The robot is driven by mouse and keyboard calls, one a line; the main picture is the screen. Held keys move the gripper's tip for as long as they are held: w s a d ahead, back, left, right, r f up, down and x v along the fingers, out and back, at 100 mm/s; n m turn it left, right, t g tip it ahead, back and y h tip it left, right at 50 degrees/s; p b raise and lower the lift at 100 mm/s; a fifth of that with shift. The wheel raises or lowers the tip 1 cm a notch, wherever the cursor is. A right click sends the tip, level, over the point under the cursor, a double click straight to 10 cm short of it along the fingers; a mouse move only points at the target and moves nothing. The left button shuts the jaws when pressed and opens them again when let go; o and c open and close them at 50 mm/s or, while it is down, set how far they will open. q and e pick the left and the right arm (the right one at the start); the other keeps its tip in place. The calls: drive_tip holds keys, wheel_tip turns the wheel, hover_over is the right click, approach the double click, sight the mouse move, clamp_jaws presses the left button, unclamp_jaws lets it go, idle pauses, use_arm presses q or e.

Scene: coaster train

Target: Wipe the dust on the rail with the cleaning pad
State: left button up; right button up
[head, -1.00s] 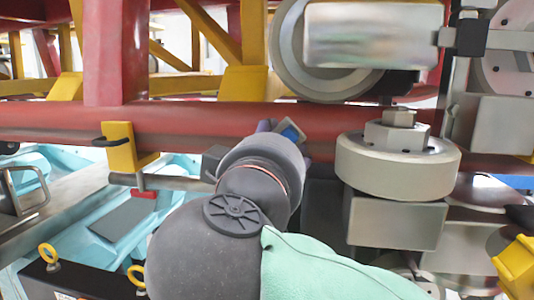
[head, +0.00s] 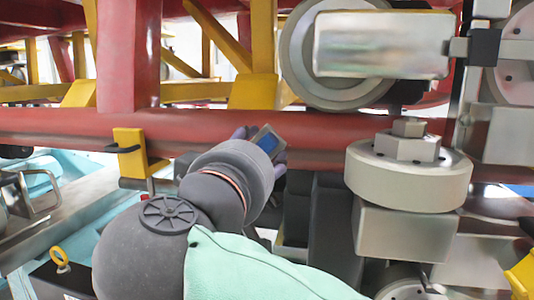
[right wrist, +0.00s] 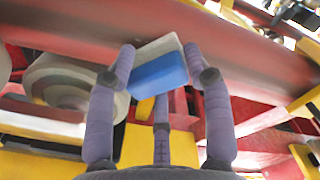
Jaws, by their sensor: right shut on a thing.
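The red rail (head: 335,128) runs across the head view as a long round tube. In the right wrist view the rail (right wrist: 235,52) crosses the upper part. No dust can be clearly made out on it. The cleaning pad (right wrist: 155,72) is a small block with a blue part and a whitish-grey part. My right gripper (right wrist: 160,65) is shut on the pad, with purple fingers on both sides of it. In the head view the pad (head: 266,141) shows just beyond my right wrist, in front of the rail. Whether it touches the rail cannot be told. My left gripper is out of view.
A yellow clamp (head: 134,152) sits on the rail to the left. A large grey wheel (head: 408,175) on a metal block stands close on the right, another wheel (head: 335,92) above. Red and yellow beams rise behind the rail. The rail between clamp and wheel is otherwise clear.

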drive_tip(key=shift+w+a, duration=0.2)
drive_tip(key=shift+a, duration=0.35)
drive_tip(key=shift+w+a, duration=0.15)
drive_tip(key=shift+a, duration=0.4)
drive_tip(key=v, duration=0.6)
drive_tip(key=shift+b, duration=0.4)
drive_tip(key=shift+d, duration=0.1)
drive_tip(key=v, duration=0.3)
drive_tip(key=shift+w, duration=0.1)
